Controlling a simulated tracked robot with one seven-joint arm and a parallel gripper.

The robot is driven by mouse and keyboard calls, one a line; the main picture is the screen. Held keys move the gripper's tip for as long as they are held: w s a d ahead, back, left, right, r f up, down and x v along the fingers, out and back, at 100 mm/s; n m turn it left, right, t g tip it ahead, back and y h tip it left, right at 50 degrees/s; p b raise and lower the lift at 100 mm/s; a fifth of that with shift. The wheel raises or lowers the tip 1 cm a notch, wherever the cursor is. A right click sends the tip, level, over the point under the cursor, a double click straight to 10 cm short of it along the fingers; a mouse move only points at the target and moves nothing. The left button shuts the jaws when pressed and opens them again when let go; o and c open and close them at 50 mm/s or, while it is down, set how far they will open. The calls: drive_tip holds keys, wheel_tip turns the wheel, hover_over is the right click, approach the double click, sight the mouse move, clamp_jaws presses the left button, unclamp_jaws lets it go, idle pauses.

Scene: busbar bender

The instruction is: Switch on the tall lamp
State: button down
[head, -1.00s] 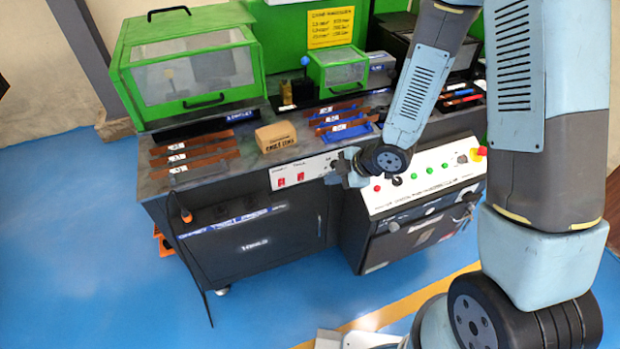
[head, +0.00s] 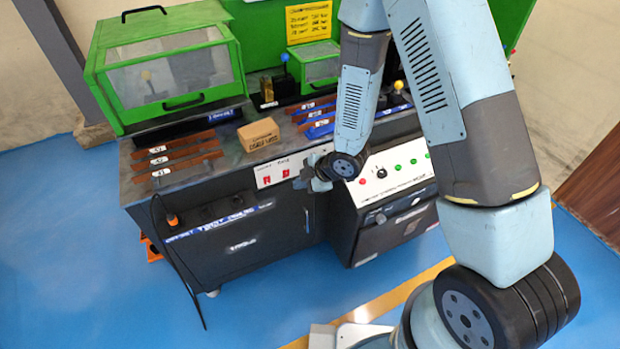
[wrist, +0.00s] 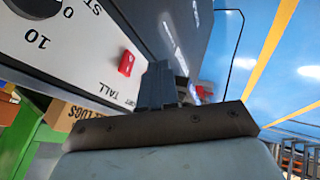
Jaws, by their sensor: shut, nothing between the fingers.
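Two small red switches sit side by side on a white panel (head: 278,171) on the front of the bench: a left one (head: 267,181) and a right one (head: 286,174). In the wrist view one red switch (wrist: 126,63) shows beside the label "TALL"; a second label ending in "ORT" is partly hidden and its switch is not visible. My gripper (head: 304,179) is shut and empty, just right of the right switch. In the wrist view its fingertips (wrist: 159,72) are close beside the red switch; I cannot tell whether they touch. I cannot identify the lamp.
A sloping control panel (head: 395,168) with buttons lies right of the gripper. A cardboard box (head: 259,134) and dark bars (head: 185,152) lie on the bench top. A cable (head: 175,255) hangs at the left. The blue floor (head: 80,250) is open in front.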

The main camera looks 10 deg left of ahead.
sight(286, 174)
drive_tip(key=shift+w+a+f, duration=0.1)
drive_tip(key=shift+w+a, duration=0.6)
drive_tip(key=shift+w, duration=0.25)
drive_tip(key=shift+w+a, duration=0.65)
drive_tip(key=shift+w, duration=0.25)
